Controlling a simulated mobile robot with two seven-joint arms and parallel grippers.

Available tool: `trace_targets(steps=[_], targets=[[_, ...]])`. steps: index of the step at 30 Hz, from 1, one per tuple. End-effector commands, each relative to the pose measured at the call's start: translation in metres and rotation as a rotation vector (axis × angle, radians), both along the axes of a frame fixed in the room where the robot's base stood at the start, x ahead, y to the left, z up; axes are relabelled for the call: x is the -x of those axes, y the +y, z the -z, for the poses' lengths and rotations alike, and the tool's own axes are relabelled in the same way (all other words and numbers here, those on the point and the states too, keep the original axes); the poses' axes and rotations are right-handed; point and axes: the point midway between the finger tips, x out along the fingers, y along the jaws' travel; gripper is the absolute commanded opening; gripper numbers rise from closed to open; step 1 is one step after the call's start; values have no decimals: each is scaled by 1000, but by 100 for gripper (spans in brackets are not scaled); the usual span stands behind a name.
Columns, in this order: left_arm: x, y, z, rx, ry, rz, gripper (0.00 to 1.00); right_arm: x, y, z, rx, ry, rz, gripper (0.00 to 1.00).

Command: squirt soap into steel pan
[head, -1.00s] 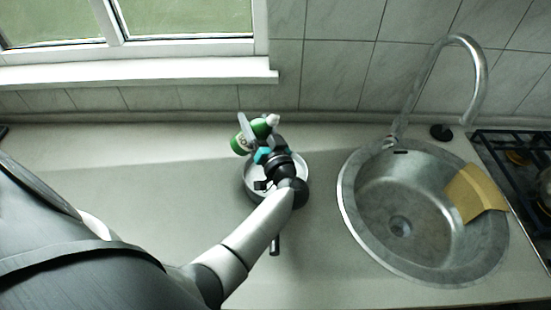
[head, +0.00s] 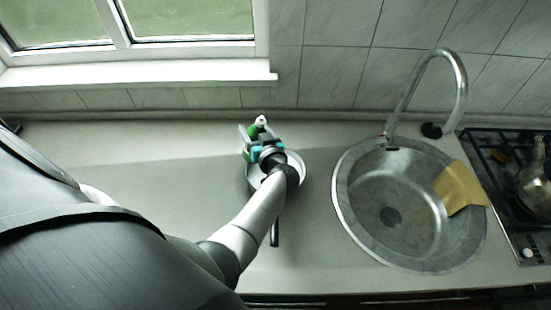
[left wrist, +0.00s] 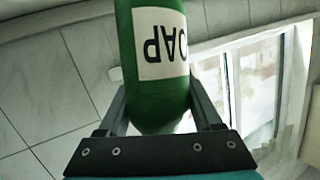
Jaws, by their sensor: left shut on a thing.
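My left gripper (head: 261,141) is shut on a green soap bottle (head: 252,131) with a pale nozzle. In the left wrist view the green bottle (left wrist: 157,90) sits between the two fingers (left wrist: 160,112), its white label reading upside down. The steel pan (head: 296,166) stands on the counter under my left gripper and wrist, which hide much of it. Its dark handle (head: 275,232) points toward the front edge. The bottle is above the far side of the pan; I cannot tell its exact height. My right gripper is not in view.
A round steel sink (head: 345,210) with a curved faucet (head: 461,85) is to the right, with a tan cloth or sponge (head: 458,187) on its rim. A gas stove (head: 507,170) with a kettle (head: 535,185) is at the far right. The counter (head: 150,170) left of the pan is clear.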

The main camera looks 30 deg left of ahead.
Motion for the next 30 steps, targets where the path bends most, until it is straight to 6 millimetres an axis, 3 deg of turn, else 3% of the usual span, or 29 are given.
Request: trace_targets(steps=[13, 30], targets=[[0, 2, -7, 158, -21, 0, 0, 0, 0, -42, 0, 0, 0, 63], [0, 4, -7, 241, -30, 2, 0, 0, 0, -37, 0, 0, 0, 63]])
